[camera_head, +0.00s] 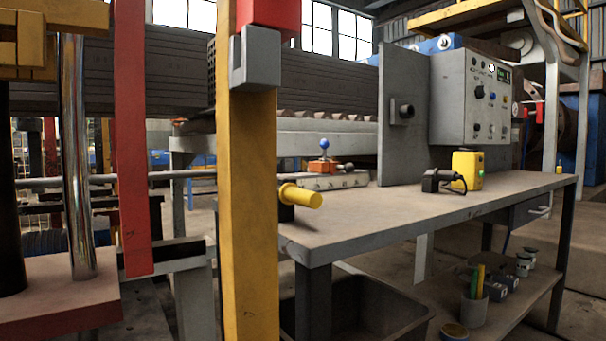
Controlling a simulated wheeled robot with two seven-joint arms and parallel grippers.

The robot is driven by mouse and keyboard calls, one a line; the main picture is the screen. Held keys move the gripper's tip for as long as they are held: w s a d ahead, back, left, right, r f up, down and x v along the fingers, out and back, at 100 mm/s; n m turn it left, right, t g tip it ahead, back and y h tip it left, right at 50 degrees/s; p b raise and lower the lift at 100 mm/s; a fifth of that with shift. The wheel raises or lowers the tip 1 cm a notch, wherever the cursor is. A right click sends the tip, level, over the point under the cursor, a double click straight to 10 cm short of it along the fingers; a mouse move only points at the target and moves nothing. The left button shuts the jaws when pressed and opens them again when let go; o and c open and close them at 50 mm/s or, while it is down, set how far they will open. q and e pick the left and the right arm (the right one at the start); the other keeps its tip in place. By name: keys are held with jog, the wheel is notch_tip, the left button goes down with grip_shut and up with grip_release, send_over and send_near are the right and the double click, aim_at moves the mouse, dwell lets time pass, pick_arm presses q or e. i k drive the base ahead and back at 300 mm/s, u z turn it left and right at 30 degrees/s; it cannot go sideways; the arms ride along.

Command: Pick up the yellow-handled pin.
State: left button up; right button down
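The yellow-handled pin (302,195) shows in the head view just right of the yellow post (249,200). Its round yellow handle points right and slightly toward me, level with the near left part of the workbench top. A short dark piece joins the handle on its left, against the post's edge. The rest of the pin is hidden, and I cannot tell whether it sits in the post or behind it. Neither of my grippers is in view.
A grey workbench (400,215) stands right of the post, bearing a yellow box (467,170), a black device and a blue-knobbed lever unit (325,165). A control box (470,97) stands behind. A red bar (131,140) and chrome column (76,160) crowd the left.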

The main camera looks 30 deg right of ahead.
aim_at(290, 193)
jog(key=z, duration=0.6)
